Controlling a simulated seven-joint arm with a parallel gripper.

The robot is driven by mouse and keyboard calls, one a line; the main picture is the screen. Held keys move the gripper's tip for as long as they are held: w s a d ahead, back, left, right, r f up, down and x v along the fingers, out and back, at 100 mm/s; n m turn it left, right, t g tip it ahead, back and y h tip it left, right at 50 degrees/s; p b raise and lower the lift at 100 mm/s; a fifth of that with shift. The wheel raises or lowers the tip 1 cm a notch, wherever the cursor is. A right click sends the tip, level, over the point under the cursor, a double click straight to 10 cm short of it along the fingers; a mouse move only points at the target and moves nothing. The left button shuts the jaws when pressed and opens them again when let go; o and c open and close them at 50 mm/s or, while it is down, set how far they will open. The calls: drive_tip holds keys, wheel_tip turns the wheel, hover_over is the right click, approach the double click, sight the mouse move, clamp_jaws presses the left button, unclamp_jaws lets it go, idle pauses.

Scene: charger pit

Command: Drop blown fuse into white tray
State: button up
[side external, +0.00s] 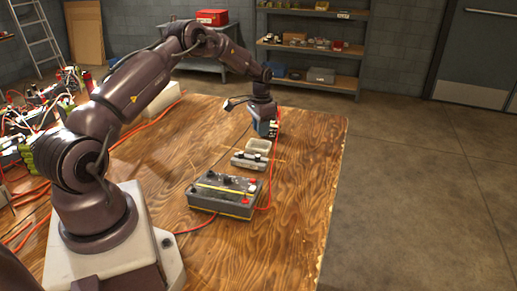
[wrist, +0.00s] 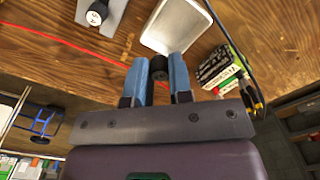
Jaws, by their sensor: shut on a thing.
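My gripper (wrist: 158,62) has blue fingers, shut on a small dark cylindrical thing (wrist: 157,69), which appears to be the blown fuse. The fingers hide most of it. In the side view my gripper (side external: 263,131) points down just behind the tray, and the fuse cannot be made out there. The white tray (wrist: 180,22) lies on the table just past the fingertips in the wrist view, and looks empty where it shows. In the side view the tray (side external: 258,146) stands between my gripper and a grey holder (side external: 247,161).
A grey box with red knobs and yellow trim (side external: 222,195) sits nearer on the wooden table (side external: 305,190). In the wrist view, a small printed box (wrist: 214,68) and a dark cable lie right of the tray. A red cable (wrist: 60,38) runs at left. The table's right side is clear.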

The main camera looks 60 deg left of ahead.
drive_tip(key=o, duration=0.8)
drive_tip(key=shift+r, duration=0.1)
wheel_tip(320, 180, up, 13)
